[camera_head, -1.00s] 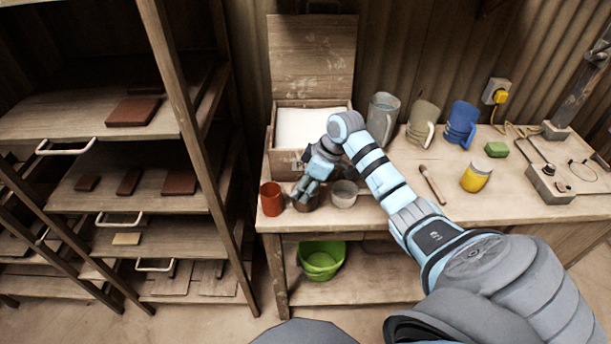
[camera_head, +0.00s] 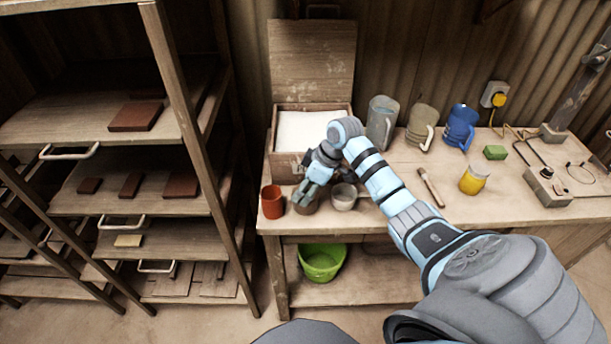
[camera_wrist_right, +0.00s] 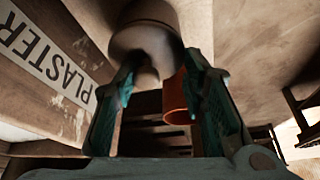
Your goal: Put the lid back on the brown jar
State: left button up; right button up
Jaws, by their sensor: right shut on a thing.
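The brown jar (camera_head: 306,207) stands near the front left of the workbench, between a red-orange cup and a grey cup. My right gripper (camera_head: 311,193) is directly over it, pointing down, and hides most of its top. In the right wrist view, the brownish-grey round jar (camera_wrist_right: 150,14) is beyond the fingertips. My right gripper (camera_wrist_right: 158,72) is shut on a round brown-grey piece, apparently the lid (camera_wrist_right: 145,45), at the jar's mouth. I cannot tell whether the lid rests on the rim. My left gripper is not in view.
The red-orange cup (camera_head: 272,202) is close on the left, the grey cup (camera_head: 343,197) on the right. The open plaster box (camera_head: 283,166) stands behind. Mugs (camera_head: 461,127), a brush (camera_head: 431,187) and a yellow cup (camera_head: 473,181) are farther right.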

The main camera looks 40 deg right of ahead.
dwell(0.3)
jog(key=o, duration=1.2)
jog(key=shift+o, duration=0.5)
jog(key=o, duration=0.4)
